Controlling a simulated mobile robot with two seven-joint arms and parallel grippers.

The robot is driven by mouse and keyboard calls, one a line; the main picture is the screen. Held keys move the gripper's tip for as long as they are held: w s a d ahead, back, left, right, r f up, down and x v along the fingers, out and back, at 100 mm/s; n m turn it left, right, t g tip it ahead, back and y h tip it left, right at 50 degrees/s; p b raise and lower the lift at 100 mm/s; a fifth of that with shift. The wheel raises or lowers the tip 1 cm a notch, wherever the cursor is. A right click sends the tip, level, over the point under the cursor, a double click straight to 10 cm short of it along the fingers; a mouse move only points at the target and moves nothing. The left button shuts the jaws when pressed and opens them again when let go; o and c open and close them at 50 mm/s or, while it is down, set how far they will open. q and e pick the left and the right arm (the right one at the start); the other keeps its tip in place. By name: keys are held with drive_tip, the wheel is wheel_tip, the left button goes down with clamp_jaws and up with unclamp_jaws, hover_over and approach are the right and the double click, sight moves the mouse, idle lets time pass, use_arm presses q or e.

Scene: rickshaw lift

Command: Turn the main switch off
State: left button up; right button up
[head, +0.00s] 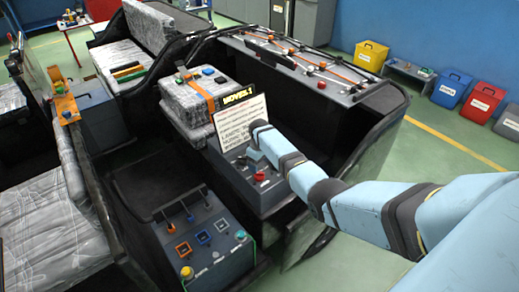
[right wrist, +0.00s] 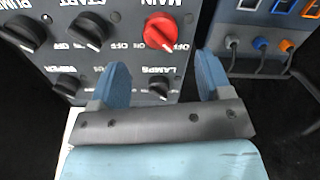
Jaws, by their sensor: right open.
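The main switch is a red rotary knob (right wrist: 160,32) under the label MAIN, which appears upside down in the right wrist view. In the head view a red knob (head: 260,176) shows on the grey control panel (head: 243,180). My right gripper (right wrist: 163,78) is open, with its two blue fingers apart and nothing between them touching. The red knob lies beyond the fingertips, roughly centred between them. In the head view my right gripper (head: 252,154) is over the panel, close to the red knob. My left gripper is not in view.
Black knobs START (right wrist: 89,31), WIPER (right wrist: 66,84) and LAMPS (right wrist: 158,86) sit near the red one. A white instruction sheet (head: 238,120) stands behind the panel. A second switch box (head: 205,240) is at the lower left. Dark vehicle walls surround the panel.

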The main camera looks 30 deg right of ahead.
sight(259, 173)
wheel_tip(259, 173, up, 7)
idle(0.3)
drive_tip(key=shift+r, duration=0.1)
